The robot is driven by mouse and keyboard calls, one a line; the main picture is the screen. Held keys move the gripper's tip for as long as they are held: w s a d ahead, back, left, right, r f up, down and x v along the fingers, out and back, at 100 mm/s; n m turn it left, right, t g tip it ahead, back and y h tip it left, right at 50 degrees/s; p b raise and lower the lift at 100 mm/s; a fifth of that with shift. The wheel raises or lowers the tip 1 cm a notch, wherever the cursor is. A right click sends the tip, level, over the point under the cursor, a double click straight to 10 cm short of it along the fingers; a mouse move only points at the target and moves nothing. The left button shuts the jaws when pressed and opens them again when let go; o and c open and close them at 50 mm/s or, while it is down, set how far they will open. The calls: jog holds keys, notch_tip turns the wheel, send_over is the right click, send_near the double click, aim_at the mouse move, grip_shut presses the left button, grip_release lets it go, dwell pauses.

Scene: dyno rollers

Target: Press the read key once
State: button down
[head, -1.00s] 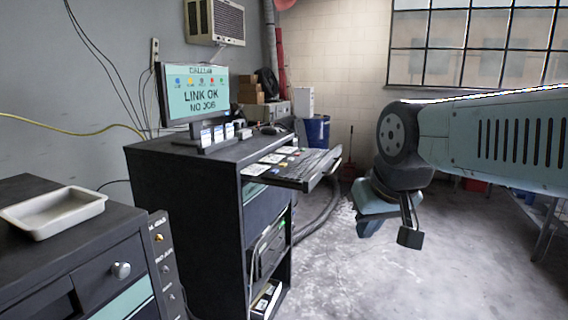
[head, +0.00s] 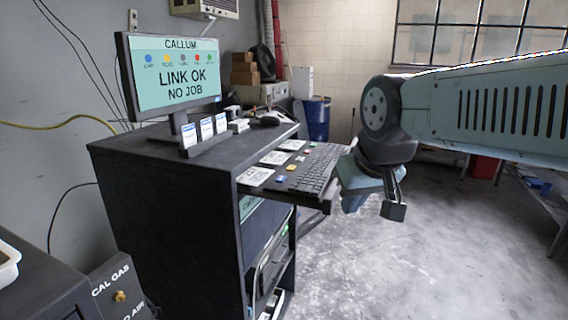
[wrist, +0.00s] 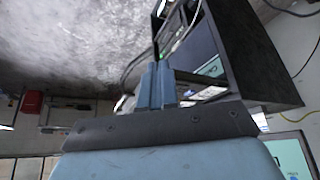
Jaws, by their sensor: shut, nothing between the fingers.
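A keyboard (head: 318,172) lies on the pull-out shelf of the black cabinet. Small coloured keys stand along its left side: a blue key (head: 281,179), a yellow key (head: 291,168), a red key (head: 307,152) and a green one. I cannot read which is the read key. The monitor (head: 180,75) shows "CALLUM", "LINK OK", "NO JOB" and a row of coloured dots with tiny labels. My gripper (head: 353,203) is right of the keyboard, apart from the keys, and its tips point down. In the wrist view its fingers (wrist: 158,76) are shut together and empty.
The black cabinet (head: 170,215) stands left of my arm, with printed cards (head: 255,176) on its shelf beside the keys. A low cabinet with "CAL GAS" (head: 112,284) is at the lower left. A blue drum (head: 317,120) stands behind.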

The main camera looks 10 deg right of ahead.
jog(key=shift+w+a, duration=0.1)
notch_tip(320, 180, up, 4)
jog(key=n+t+h, duration=0.3)
jog(key=n+h, duration=0.1)
send_over(290, 168)
jog(key=shift+r, duration=0.2)
jog(key=shift+f, duration=0.1)
jog(key=shift+f, duration=4.3)
jog(key=shift+f, duration=0.1)
